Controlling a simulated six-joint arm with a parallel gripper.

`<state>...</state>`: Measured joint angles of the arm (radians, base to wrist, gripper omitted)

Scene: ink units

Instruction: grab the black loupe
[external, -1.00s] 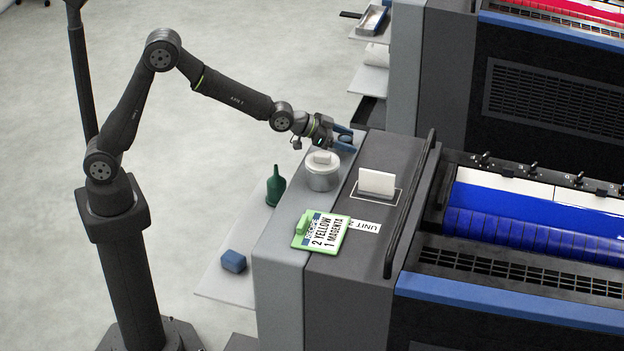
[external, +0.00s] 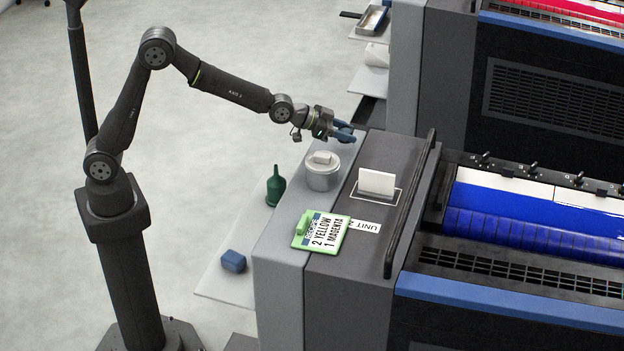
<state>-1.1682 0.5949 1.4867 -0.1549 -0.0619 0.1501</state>
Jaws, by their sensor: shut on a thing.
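My gripper (external: 346,132) is at the far end of the light grey ledge of the near press unit (external: 290,220), beyond the white tub. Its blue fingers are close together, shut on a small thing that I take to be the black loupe. The loupe is hidden between the fingers at this size, and I see no other loupe in view. The gripper looks raised a little above the ledge.
A white tub (external: 322,178) with a pale block on its lid stands just in front of my gripper. A dark rail (external: 410,205) edges the unit.

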